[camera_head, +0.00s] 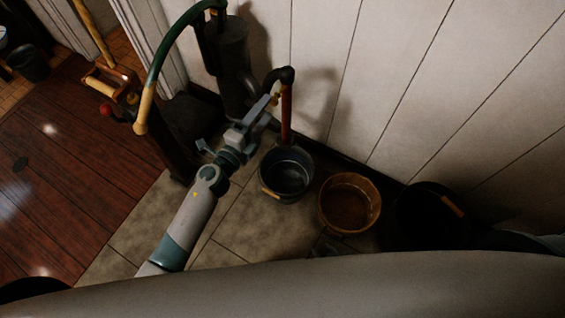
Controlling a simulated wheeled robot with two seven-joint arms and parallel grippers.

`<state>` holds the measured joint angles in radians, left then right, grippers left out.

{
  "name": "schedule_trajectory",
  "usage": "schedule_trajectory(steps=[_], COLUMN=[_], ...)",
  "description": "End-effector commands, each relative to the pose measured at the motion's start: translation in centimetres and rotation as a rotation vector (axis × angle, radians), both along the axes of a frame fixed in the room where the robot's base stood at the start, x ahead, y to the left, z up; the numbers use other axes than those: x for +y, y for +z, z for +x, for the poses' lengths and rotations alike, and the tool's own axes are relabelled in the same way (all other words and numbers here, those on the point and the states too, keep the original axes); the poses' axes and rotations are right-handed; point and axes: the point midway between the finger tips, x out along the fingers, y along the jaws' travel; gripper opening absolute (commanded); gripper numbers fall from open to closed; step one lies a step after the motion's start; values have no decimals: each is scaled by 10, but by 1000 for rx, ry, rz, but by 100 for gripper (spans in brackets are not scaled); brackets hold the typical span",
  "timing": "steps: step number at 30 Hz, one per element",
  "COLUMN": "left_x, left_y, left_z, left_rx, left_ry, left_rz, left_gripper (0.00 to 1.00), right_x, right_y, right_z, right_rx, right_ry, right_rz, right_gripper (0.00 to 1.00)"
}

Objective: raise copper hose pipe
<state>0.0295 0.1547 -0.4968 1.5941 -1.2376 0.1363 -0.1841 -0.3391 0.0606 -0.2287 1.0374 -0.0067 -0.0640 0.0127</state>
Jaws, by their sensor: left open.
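The copper hose pipe (287,117) stands upright close to the white plank wall, with a dark elbow at its top. Its lower end comes down behind the rim of a dark bucket (286,174). My left gripper (267,108) is open, just left of the pipe's upper part. Its fingers overlap the pipe's edge in the picture, and I cannot tell whether they touch it. My right gripper is not in view.
A dark pump (232,65) with a curved green handle (165,45) stands behind my left arm. A wooden bucket (349,203) and a black bucket (428,216) stand to the right along the wall (400,85). Wooden floor (75,170) lies open at left.

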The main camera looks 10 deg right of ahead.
Motion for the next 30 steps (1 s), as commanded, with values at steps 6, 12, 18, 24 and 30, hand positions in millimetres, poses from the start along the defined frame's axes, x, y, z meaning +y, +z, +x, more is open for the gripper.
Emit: schedule_trajectory(steps=[6,12,18,24,30], left_x=[13,25,36,40,40], left_y=[-1,-1,-1,0,0], left_z=[-19,-34,-50,-55,-55], left_rx=[2,1,1,0,0], left_ry=[0,1,0,0,0], left_rz=[1,2,1,0,0], left_gripper=[55,55,55,55,55], right_x=[0,0,0,1,1], right_y=[2,2,2,2,2], right_z=[0,0,0,0,0], right_rx=[0,-1,-1,-2,-2], right_ry=[0,0,0,1,1], right_rz=[0,0,0,1,1], right_gripper=[34,34,34,34,34])
